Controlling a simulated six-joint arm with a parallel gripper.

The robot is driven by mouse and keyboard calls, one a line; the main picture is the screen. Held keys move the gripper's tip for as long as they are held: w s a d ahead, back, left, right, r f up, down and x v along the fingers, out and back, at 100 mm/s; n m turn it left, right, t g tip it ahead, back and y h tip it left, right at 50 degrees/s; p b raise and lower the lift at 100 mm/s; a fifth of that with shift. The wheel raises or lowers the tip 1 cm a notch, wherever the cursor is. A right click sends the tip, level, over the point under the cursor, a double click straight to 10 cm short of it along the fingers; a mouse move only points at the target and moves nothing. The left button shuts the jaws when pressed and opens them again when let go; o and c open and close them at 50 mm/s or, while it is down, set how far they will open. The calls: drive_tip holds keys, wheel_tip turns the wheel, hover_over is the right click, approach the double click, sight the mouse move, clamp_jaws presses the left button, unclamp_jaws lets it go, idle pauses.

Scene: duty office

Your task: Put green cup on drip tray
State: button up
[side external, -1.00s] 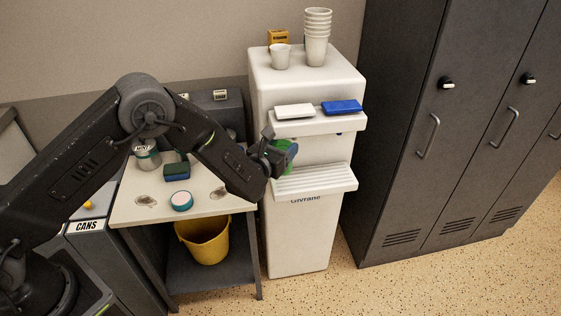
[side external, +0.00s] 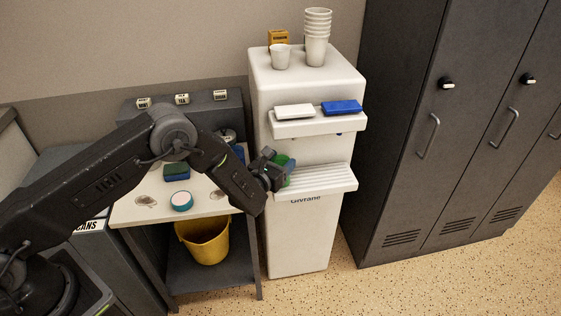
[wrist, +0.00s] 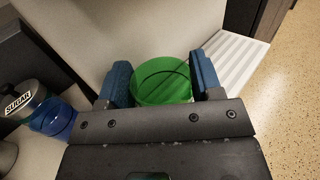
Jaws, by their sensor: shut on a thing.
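My gripper (wrist: 160,84) is shut on the green cup (wrist: 160,84), with a blue-padded finger on either side of it in the wrist view. In the side external view my gripper (side external: 282,165) is at the left end of the white ribbed drip tray (side external: 325,178), and the green cup (side external: 288,171) is partly hidden by the fingers. The drip tray also shows in the wrist view (wrist: 233,58), to the right of the cup. I cannot tell whether the cup touches the tray.
Above the tray, a shelf (side external: 320,127) of the white dispenser (side external: 298,235) holds a white block (side external: 294,111) and a blue block (side external: 342,107). A sugar jar (wrist: 45,112) stands left of the cup in the wrist view. Grey lockers (side external: 430,150) stand at right.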

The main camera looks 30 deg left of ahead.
drive_tip(key=shift+f, duration=0.15)
drive_tip(key=o, duration=1)
